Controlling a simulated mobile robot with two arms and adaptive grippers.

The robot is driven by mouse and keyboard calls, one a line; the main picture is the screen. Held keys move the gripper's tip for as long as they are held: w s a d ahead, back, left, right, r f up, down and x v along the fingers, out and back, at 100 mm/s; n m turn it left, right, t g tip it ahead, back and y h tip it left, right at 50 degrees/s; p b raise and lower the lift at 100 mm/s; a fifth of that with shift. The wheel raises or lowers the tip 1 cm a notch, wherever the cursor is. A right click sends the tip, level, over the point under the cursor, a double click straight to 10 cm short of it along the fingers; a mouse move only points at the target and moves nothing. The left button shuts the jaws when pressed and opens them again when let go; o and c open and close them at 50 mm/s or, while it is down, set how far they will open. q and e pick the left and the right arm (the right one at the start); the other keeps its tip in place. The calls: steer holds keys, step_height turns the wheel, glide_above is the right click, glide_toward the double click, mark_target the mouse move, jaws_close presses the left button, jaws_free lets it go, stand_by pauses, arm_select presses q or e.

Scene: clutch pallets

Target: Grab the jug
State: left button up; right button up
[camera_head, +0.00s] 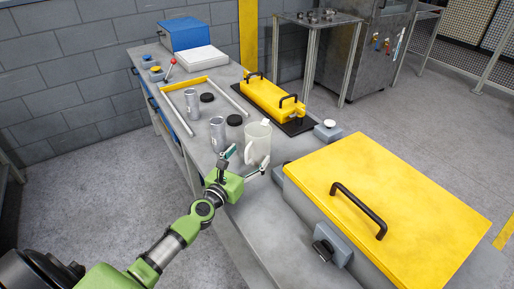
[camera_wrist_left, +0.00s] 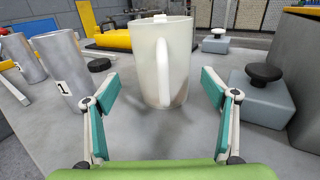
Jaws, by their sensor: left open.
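The white jug (camera_head: 257,143) stands upright on the grey workbench, its handle facing my left gripper. In the left wrist view the jug (camera_wrist_left: 150,62) is straight ahead, with its lower part near the space between the fingers. My left gripper (camera_head: 246,160) is open, its green-padded fingers spread on either side just in front of the jug. The same gripper (camera_wrist_left: 160,115) shows empty in the wrist view. I cannot see whether a finger touches the jug. My right gripper is in neither view.
Two metal cylinders (camera_head: 217,133) and black round pucks (camera_head: 234,120) stand left of the jug. A yellow box with black handles (camera_head: 272,98) lies behind it. A grey block with a black knob (camera_wrist_left: 262,95) is close on the right. A large yellow-lidded case (camera_head: 400,190) fills the right side.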

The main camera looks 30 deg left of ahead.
mark_target(257, 147)
arm_select(q)
steer(key=w, duration=0.5)
steer(key=shift+w+d+f, duration=0.1)
steer(key=shift+w+d, duration=0.05)
steer(key=shift+d, duration=0.1)
steer(key=c, duration=1.4)
